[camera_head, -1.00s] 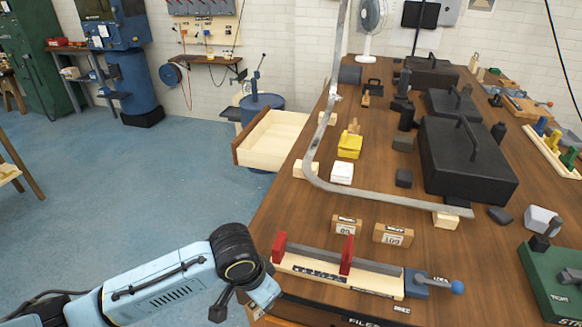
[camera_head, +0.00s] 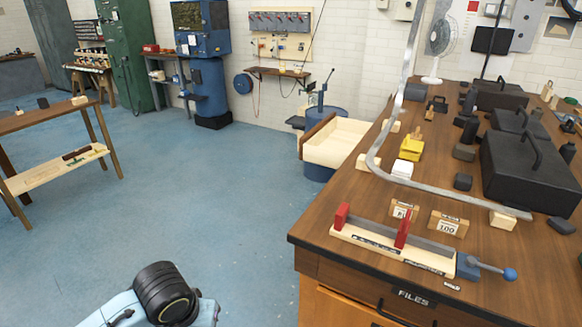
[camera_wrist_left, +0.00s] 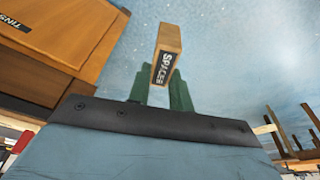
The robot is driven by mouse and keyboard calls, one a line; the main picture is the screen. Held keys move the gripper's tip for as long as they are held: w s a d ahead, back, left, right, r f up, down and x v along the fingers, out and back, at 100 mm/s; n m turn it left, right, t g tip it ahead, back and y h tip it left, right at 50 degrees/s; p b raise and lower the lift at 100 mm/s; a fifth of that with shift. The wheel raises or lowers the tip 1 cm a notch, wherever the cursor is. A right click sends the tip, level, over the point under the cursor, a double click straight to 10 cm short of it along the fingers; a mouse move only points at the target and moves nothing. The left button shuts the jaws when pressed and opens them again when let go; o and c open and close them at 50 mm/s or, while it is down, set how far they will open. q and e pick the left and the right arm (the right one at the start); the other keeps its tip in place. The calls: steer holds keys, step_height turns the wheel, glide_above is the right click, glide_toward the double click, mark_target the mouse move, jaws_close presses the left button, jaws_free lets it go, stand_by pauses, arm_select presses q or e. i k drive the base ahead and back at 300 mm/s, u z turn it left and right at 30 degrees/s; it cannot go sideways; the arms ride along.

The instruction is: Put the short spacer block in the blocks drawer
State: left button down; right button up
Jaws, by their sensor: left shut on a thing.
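In the left wrist view, my left gripper (camera_wrist_left: 163,92) is shut on a small wooden block (camera_wrist_left: 166,58) with a dark label that seems to read "SPACER". The block sticks out beyond the green fingers, with blue floor behind it. In the head view only part of my left arm shows at the bottom, and its gripper is out of frame. An open pale wooden drawer (camera_head: 340,144) sticks out from the left side of the bench; its label is not visible. My right gripper is not in view.
The workbench (camera_head: 345,215) stands at right, with a red-jawed fixture (camera_head: 395,238), blocks marked 80 (camera_head: 403,211) and 100 (camera_head: 448,224), and a bent metal strip (camera_head: 440,203) on it. In the wrist view a cabinet drawer labelled "TINS" (camera_wrist_left: 60,30) is near. Open floor lies left.

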mark_target(336, 146)
steer(key=u, duration=0.6)
steer(key=k, duration=0.8)
steer(key=u, duration=0.65)
steer(key=i, duration=1.6)
steer(key=z, duration=0.25)
steer(key=i, duration=2.05)
steer(key=z, duration=0.85)
steer(key=i, duration=1.5)
steer(key=z, duration=2)
steer(key=i, duration=0.85)
steer(key=z, duration=0.75)
steer(key=i, duration=0.55)
